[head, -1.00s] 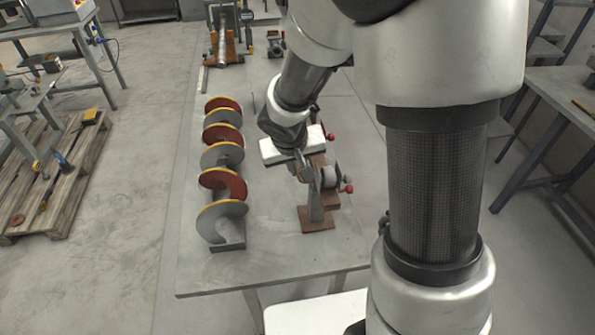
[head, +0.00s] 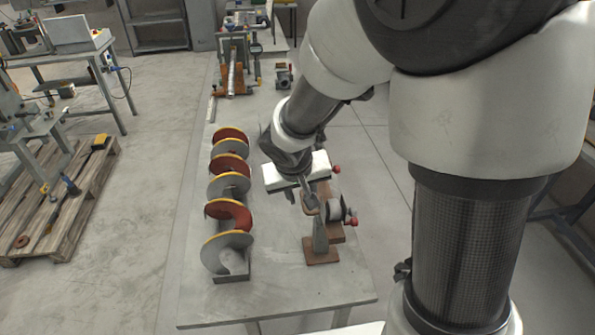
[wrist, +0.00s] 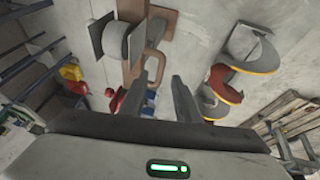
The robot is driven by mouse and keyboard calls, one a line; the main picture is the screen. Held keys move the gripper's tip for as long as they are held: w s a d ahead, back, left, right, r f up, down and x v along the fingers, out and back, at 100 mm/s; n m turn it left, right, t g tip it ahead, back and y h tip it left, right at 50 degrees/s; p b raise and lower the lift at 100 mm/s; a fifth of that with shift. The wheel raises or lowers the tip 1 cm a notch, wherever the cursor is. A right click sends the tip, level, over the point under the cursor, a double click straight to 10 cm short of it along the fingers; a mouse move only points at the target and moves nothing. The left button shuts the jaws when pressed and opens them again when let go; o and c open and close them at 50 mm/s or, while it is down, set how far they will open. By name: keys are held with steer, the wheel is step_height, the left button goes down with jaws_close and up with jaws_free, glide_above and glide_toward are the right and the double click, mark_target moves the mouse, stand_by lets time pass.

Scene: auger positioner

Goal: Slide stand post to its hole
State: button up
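The stand (head: 321,232) is on the right part of the grey table, with a brown base plate, a grey upright post and a pale roller with red knobs. In the head view my gripper (head: 308,203) is at the stand's upper left side. No hole can be made out.
The table (head: 275,299) is clear in front. More fixtures (head: 235,70) stand at the table's far end. A wooden pallet (head: 85,185) lies on the floor at left.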

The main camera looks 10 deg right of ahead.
steer(key=p+v, duration=0.1)
steer(key=v, duration=1.2)
steer(key=shift+r+p, duration=0.3)
steer(key=shift+r, duration=0.05)
steer(key=shift+s, duration=0.15)
steer(key=s+d+r+y, duration=0.1)
steer(key=s+d+r, duration=0.2)
steer(key=s, duration=0.3)
steer(key=s+d+r+t, duration=0.1)
steer(key=s+d+r, duration=0.2)
steer(key=s, duration=0.4)
steer(key=shift+s+d+r+m+y, duration=0.2)
steer(key=shift+d+r+m+y, duration=0.15)
steer(key=shift+r, duration=0.3)
